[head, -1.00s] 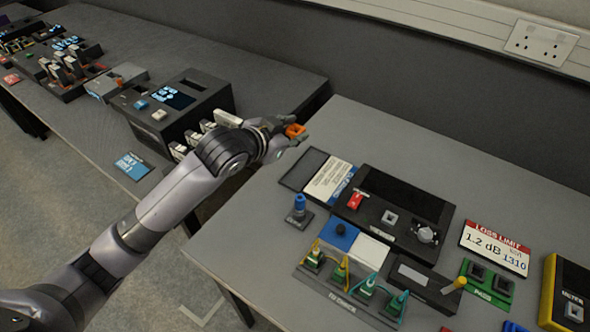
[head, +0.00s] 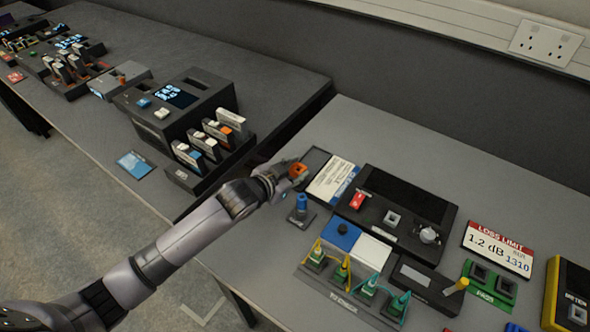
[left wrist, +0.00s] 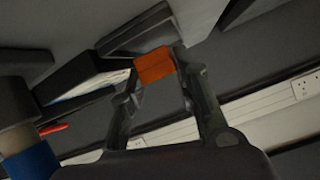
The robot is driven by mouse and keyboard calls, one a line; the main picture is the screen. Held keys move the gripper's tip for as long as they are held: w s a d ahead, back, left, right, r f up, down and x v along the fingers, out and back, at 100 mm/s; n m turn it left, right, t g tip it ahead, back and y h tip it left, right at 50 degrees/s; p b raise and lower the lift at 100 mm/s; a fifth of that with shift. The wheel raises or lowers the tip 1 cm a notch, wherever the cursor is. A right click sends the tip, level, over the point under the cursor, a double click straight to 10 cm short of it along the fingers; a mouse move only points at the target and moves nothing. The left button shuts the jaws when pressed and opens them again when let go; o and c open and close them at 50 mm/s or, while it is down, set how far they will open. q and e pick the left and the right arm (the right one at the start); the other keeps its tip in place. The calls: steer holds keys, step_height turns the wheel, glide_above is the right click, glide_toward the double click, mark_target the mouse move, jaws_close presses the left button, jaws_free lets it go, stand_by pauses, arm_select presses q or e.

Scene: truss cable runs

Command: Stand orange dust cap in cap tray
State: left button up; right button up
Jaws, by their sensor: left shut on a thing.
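My left gripper (head: 290,171) is shut on the orange dust cap (head: 298,169). The cap also shows between the fingertips in the left wrist view (left wrist: 154,66). A shallow dark tray (head: 318,159), which looks like the cap tray, lies on the near table left of a white and blue card. In the head view the gripper and cap cover its left part. In the left wrist view the tray (left wrist: 130,38) is just beyond the cap. I cannot tell whether the cap touches it. My right gripper is not in view.
A blue-topped post (head: 301,205) stands close below the gripper. A white and blue card (head: 331,178) and a dark device with a red part (head: 400,205) lie to the right. A black rack with several upright cards (head: 215,140) stands on the other table.

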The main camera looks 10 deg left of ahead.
arm_select(q)
steer(key=shift+f, duration=0.1)
steer(key=shift+f, duration=0.4)
steer(key=shift+f, duration=0.1)
steer(key=o, duration=0.7)
steer(key=shift+o, duration=0.2)
